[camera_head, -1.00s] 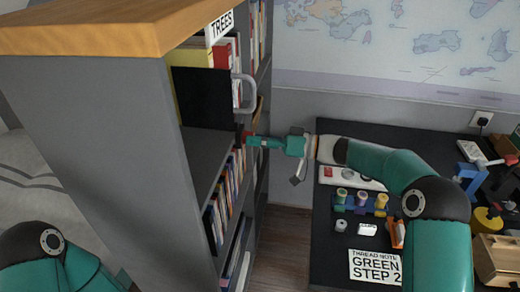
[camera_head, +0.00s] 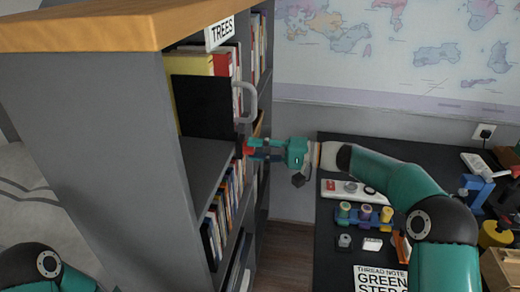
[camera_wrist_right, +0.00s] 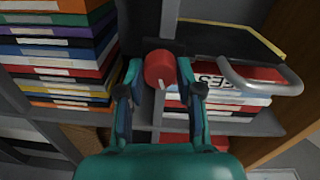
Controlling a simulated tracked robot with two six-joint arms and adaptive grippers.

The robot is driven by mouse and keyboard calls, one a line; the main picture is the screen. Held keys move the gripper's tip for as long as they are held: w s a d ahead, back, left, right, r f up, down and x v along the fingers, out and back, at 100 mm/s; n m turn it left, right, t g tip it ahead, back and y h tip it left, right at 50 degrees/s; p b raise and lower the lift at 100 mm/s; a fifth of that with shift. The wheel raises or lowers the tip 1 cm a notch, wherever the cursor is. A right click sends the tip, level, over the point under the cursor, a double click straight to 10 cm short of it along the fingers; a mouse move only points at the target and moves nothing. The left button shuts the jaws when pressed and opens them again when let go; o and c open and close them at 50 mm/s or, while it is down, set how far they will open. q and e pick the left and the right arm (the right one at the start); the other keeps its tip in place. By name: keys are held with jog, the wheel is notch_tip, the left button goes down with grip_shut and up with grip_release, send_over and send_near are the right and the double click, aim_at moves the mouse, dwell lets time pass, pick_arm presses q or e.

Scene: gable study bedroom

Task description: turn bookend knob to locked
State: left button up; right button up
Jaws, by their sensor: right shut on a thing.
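A red knob (camera_head: 248,147) with a white mark sits at the edge of the black bookend (camera_head: 203,105) on the bookcase shelf. In the right wrist view the knob (camera_wrist_right: 159,66) is between my fingers, its white mark pointing down and slightly right in the picture. My right gripper (camera_head: 252,150) reaches in from the right and is shut on the knob; it also shows in the right wrist view (camera_wrist_right: 158,76). A grey handle (camera_head: 249,104) stands out above the knob. My left arm shows at the lower left, but its gripper is out of view.
The grey bookcase (camera_head: 105,150) with a wooden top (camera_head: 110,27) holds rows of books (camera_head: 222,215) below the knob. A dark desk (camera_head: 385,150) on the right carries spools (camera_head: 365,213), a note card (camera_head: 380,279) and small items. A floor gap lies between.

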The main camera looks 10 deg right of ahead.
jog(key=m+p, duration=0.1)
jog(key=m, duration=0.1)
jog(key=shift+a+m, duration=0.1)
jog(key=shift+m, duration=0.5)
jog(key=shift+f, duration=0.1)
jog(key=o, duration=1.2)
jog(key=shift+c, duration=0.2)
jog(key=shift+d, duration=0.45)
jog(key=v, duration=1.1)
